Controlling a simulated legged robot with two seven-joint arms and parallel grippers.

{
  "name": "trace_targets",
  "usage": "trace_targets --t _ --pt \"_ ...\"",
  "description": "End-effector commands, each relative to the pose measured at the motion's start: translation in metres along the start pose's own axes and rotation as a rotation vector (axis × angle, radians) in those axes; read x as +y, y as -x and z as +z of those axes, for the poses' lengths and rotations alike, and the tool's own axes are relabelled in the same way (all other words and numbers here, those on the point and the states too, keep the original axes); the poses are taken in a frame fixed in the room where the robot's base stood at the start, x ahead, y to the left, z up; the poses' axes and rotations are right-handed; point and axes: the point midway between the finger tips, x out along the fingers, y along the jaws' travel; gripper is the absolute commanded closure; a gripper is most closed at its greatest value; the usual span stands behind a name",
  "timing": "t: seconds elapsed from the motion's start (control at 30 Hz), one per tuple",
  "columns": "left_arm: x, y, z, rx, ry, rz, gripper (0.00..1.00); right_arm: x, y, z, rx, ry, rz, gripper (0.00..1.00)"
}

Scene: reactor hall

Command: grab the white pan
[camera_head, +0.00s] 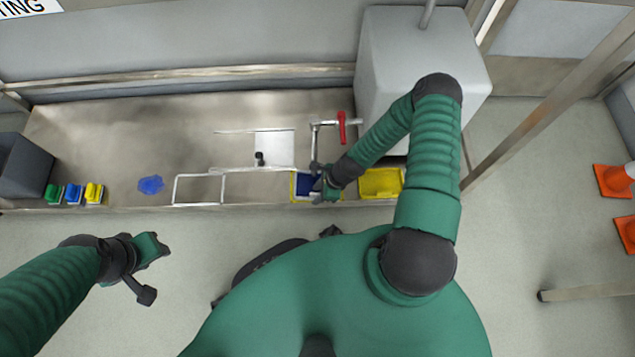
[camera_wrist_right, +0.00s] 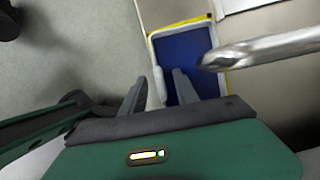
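My right gripper (camera_head: 325,185) is over the blue container (camera_head: 304,184) at the front edge of the bench. In the right wrist view, the right gripper's two fingers (camera_wrist_right: 158,92) stand apart and open. A pale upright piece (camera_wrist_right: 157,85) shows between them, at the near left edge of the blue, pale-rimmed, yellow-edged container (camera_wrist_right: 190,50). I cannot tell whether this piece is part of the white pan, and no pan shows clearly elsewhere. My left gripper (camera_head: 150,250) hangs in front of the bench at the left, away from everything; its fingers cannot be made out.
A yellow container (camera_head: 380,183) stands right of the blue one. A metal pipe (camera_wrist_right: 260,48) passes close right of the gripper; a red-handled valve (camera_head: 342,128) stands behind. A white plate (camera_head: 275,148), wire frame (camera_head: 198,189) and blue cloth-like item (camera_head: 151,184) lie left.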

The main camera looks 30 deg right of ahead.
Motion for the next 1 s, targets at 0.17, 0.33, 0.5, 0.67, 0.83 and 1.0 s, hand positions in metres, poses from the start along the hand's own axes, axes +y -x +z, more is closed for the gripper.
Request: trace_targets --t 0.17,0.33,0.5,0.67,0.83,1.0 --pt "0.0 -0.0055 0.0012 0.0 0.0 0.0 0.62 -0.0003 -0.0078 0.0003 0.0 -0.001 -0.001 0.64" --pt "0.0 -0.0051 0.001 0.001 0.0 0.0 0.62 -0.0001 -0.0074 0.0003 0.0 0.0 -0.001 0.75" --pt "0.0 -0.0051 0.001 0.001 0.0 0.0 0.62 0.0 -0.0075 0.0002 0.0 0.0 0.0 0.98" --pt "0.0 -0.0052 0.001 0.001 0.0 0.0 0.62 0.0 -0.0075 0.0001 0.0 0.0 0.0 1.0" --pt "0.0 -0.0052 0.001 0.0 0.0 0.0 0.62 0.0 -0.0075 0.0 0.0 0.0 0.0 1.0" --pt "0.0 -0.0052 0.0011 0.0 0.0 0.0 0.62 0.0 -0.0075 0.0 0.0 0.0 0.0 1.0"
